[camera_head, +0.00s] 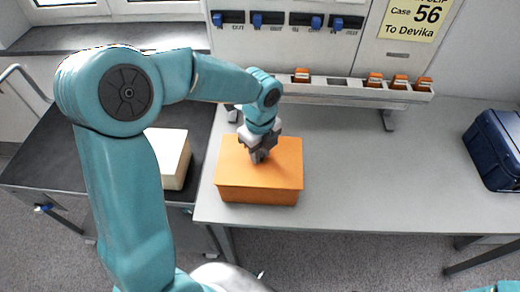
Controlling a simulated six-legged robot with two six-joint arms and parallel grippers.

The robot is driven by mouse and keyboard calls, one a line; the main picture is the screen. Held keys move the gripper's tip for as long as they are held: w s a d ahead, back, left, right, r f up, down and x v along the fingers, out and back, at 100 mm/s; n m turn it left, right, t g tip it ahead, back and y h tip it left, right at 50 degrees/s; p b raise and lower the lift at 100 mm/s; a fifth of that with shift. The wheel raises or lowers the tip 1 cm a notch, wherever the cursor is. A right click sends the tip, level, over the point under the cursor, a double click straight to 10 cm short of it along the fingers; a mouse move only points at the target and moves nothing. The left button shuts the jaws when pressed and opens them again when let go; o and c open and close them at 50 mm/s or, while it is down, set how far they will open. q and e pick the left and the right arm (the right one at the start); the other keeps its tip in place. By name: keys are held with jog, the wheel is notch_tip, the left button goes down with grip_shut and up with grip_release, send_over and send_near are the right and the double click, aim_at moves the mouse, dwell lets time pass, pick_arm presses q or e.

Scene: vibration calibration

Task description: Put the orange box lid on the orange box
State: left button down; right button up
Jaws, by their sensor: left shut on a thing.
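An orange box (257,195) sits on the grey table near its left front corner. The orange box lid (284,162) lies over the top of the box and looks level with it. Whether it is fully seated cannot be told from here. My left gripper (259,156) points down at the middle of the lid and is shut on its top; the fingertips are partly hidden by the gripper body. My right gripper is not in view; only a bit of teal shows at the bottom right corner.
The grey table (380,180) is clear right of the box. A dark blue case (495,150) stands at its right end. A rack (345,90) with several small orange items runs along the back. A cream box (168,157) stands on the dark surface at left.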

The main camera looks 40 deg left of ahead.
pick_arm(q)
jog(key=c, duration=0.9)
grip_release()
jog(key=shift+f, duration=0.1)
notch_tip(320, 180, up, 13)
jog(key=p, duration=0.1)
jog(key=shift+s, duration=0.1)
